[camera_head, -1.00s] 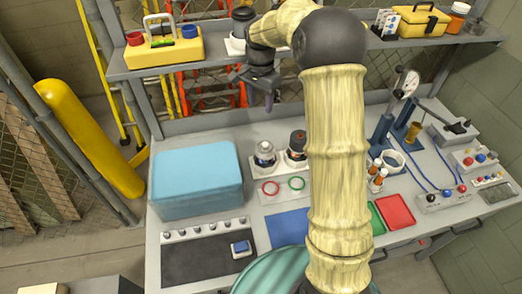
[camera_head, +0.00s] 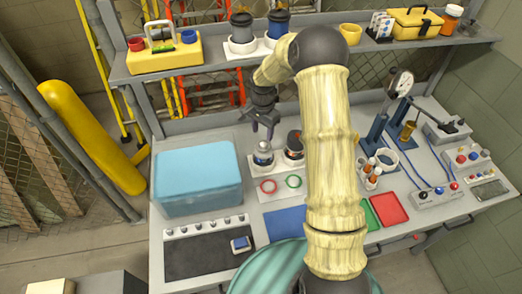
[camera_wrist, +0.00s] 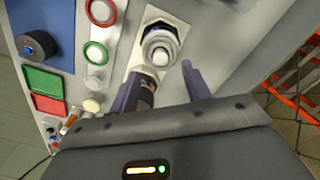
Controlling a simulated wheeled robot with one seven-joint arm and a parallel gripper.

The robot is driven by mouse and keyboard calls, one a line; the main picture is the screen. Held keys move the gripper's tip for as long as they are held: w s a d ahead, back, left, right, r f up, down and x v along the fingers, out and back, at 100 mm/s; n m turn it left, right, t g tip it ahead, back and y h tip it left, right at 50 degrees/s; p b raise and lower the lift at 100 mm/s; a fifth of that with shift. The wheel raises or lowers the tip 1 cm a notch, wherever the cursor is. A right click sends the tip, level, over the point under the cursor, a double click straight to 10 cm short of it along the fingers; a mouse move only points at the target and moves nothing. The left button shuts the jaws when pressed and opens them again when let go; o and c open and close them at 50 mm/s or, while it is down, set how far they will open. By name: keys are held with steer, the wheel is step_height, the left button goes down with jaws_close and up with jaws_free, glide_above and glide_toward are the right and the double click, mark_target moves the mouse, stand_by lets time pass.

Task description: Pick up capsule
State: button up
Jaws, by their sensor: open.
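Two capsule-like canisters stand upright on a pale holder on the bench. The left canister (camera_head: 263,156) has a silver-grey cap and a dark body. The right canister (camera_head: 294,148) is dark with a reddish band, and my arm partly covers its right side. My gripper (camera_head: 263,130) is open and empty, pointing down just above the left canister. In the wrist view the silver-capped canister (camera_wrist: 160,47) lies beyond the gap between my fingers (camera_wrist: 160,72). The other canister (camera_wrist: 147,88) is partly hidden behind the left finger.
A blue box (camera_head: 198,178) stands left of the holder. A gauge stand (camera_head: 385,120) stands right.

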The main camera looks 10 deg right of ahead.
mark_target(264, 144)
steer(key=shift+f, duration=0.15)
steer(key=shift+f, duration=0.1)
steer(key=f+p, duration=0.2)
steer(key=f, duration=0.1)
steer(key=f+p, duration=0.1)
steer(key=f, duration=0.1)
steer(key=shift+w+d, duration=0.25)
steer(key=shift+w, duration=0.05)
steer(key=shift+a+f, duration=0.1)
steer(key=shift+a, duration=0.3)
steer(key=shift+s, duration=0.15)
steer(key=shift+d, duration=0.7)
steer(key=shift+s, duration=0.1)
steer(key=c, duration=0.6)
steer(key=shift+a, duration=0.3)
jaws_close()
